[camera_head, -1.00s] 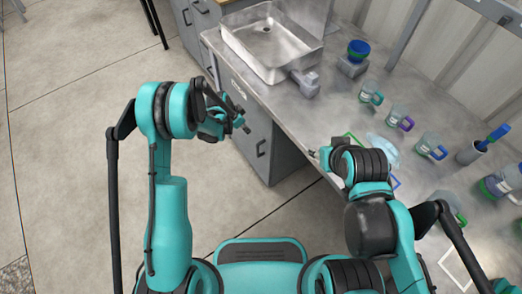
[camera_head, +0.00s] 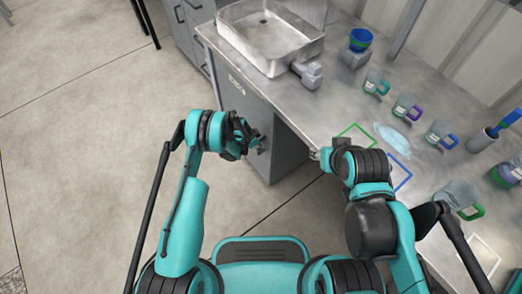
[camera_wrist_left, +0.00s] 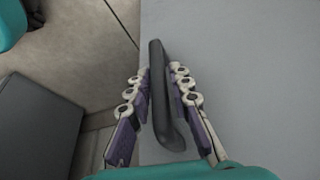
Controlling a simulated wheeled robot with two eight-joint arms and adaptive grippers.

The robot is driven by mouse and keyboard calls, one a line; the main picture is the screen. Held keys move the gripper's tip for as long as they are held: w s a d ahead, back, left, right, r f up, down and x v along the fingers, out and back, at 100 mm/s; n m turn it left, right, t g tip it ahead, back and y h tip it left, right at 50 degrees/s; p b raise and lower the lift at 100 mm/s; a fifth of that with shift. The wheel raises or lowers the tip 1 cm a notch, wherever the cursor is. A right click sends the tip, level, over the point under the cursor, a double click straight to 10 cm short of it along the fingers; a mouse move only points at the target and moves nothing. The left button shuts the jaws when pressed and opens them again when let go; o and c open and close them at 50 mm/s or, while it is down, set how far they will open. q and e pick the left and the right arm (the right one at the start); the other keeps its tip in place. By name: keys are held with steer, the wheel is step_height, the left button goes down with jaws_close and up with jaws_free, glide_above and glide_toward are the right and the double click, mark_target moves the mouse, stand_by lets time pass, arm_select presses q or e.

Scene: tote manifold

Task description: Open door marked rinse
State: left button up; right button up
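The grey cabinet door (camera_head: 235,95) under the sink end of the bench carries a small pale label, too small to read. Its black bar handle (camera_wrist_left: 160,95) shows in the left wrist view, standing off the grey door panel (camera_wrist_left: 240,70). My left gripper (camera_wrist_left: 160,78) has one finger on each side of the handle, with narrow gaps showing. In the head view, my left gripper (camera_head: 258,145) is at the door front and hides most of the handle. The door looks shut. My right gripper (camera_head: 316,155) is by the bench's front edge, mostly hidden by its arm.
A metal sink (camera_head: 268,40) is set in the bench (camera_head: 340,100) above the cabinet. Several mugs, including a teal-handled one (camera_head: 376,83), and a blue cup (camera_head: 360,40) stand on the bench. Coloured square outlines mark its top. The floor (camera_head: 80,150) at left is clear.

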arm_select(q)
steer(key=shift+x, duration=0.95)
jaws_close()
